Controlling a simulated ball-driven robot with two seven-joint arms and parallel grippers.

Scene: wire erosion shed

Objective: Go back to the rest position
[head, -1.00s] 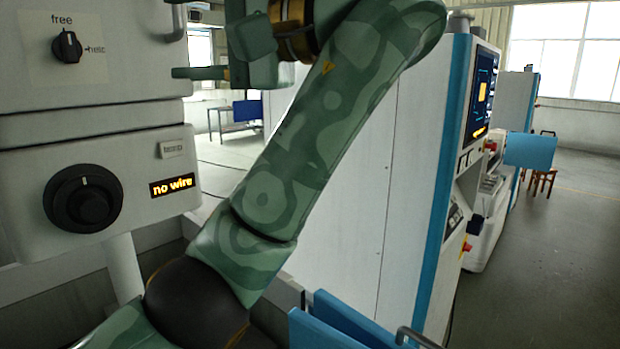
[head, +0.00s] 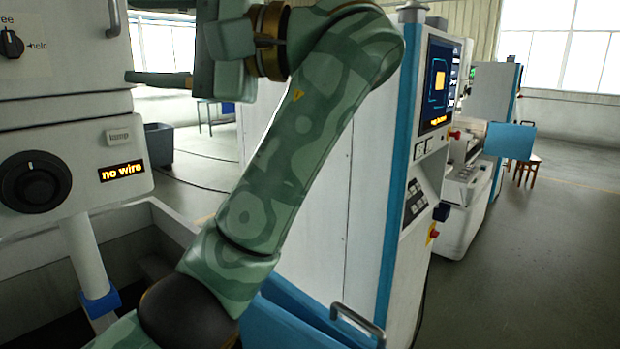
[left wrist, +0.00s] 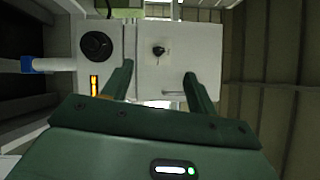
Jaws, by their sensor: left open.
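My left gripper (head: 130,77) shows in the head view at the upper left, beside the right edge of a white machine head (head: 60,120). My arm rises to it from the bottom left. In the left wrist view, the two green fingers of this gripper (left wrist: 159,69) stand wide apart with nothing between them. The machine head's panel (left wrist: 205,50) lies beyond the fingers. My right gripper is in neither view.
The machine head carries a black dial (head: 35,182), a lit "no wire" display (head: 122,172) and an upper knob (head: 11,43). A tall white cabinet with a blue edge (head: 392,190) stands behind my arm. A blue panel with a grey handle (head: 358,322) is low in front. Open floor (head: 530,270) lies right.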

